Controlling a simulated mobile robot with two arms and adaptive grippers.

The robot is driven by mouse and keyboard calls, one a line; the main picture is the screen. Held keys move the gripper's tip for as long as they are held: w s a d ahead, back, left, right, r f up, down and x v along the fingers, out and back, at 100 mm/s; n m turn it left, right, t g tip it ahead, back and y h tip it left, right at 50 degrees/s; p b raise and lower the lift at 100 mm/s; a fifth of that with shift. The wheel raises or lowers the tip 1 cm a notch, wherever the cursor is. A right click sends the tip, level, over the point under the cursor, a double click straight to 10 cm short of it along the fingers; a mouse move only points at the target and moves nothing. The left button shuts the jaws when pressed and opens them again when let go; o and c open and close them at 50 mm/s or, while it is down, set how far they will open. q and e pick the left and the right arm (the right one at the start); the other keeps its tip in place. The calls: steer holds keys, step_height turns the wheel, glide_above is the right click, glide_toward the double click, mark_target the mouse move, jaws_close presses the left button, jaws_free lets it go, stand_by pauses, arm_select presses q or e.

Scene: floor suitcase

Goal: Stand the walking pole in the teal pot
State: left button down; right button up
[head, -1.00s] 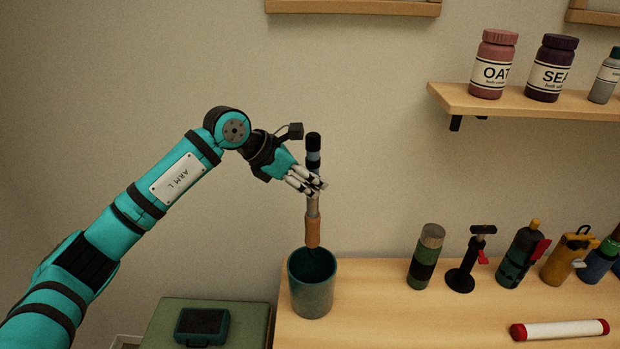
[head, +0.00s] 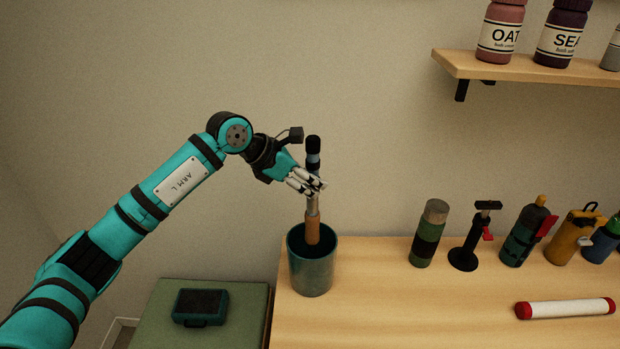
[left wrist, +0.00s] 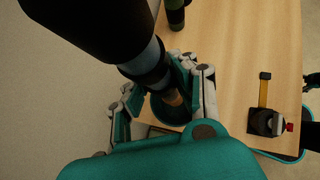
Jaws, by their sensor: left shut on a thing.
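The walking pole (head: 313,232) is upright, with a dark top, a grey shaft and an orange-brown lower part. My left gripper (head: 318,188) is shut on its shaft, above the pot. The teal pot (head: 312,277) stands at the left end of the wooden table. The pole's lower part reaches below the pot's rim; its bottom end is hidden by the front wall. In the left wrist view the pole (left wrist: 150,65) runs between the fingers (left wrist: 165,95) down towards the pot (left wrist: 185,105).
A green-black bottle (head: 428,235), a black stand (head: 470,245) and several bottles line the table's back. A red-capped white tube (head: 565,308) lies in front. A shelf (head: 530,70) holds jars. A dark case (head: 201,305) lies on a green surface at left.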

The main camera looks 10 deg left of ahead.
mark_target(307, 209)
arm_select(q)
step_height(307, 209, down, 2)
steer(key=shift+f+b, duration=0.25)
steer(key=shift+b, duration=0.55)
step_height(307, 209, down, 4)
steer(key=b, duration=0.3)
steer(key=shift+f+b, duration=0.9)
steer(key=shift+f, duration=0.2)
steer(key=c, duration=1)
jaws_free()
steer(key=shift+o, duration=0.2)
steer(key=v, duration=1.2)
steer(key=shift+a+f, duration=0.1)
steer(key=shift+f, duration=0.05)
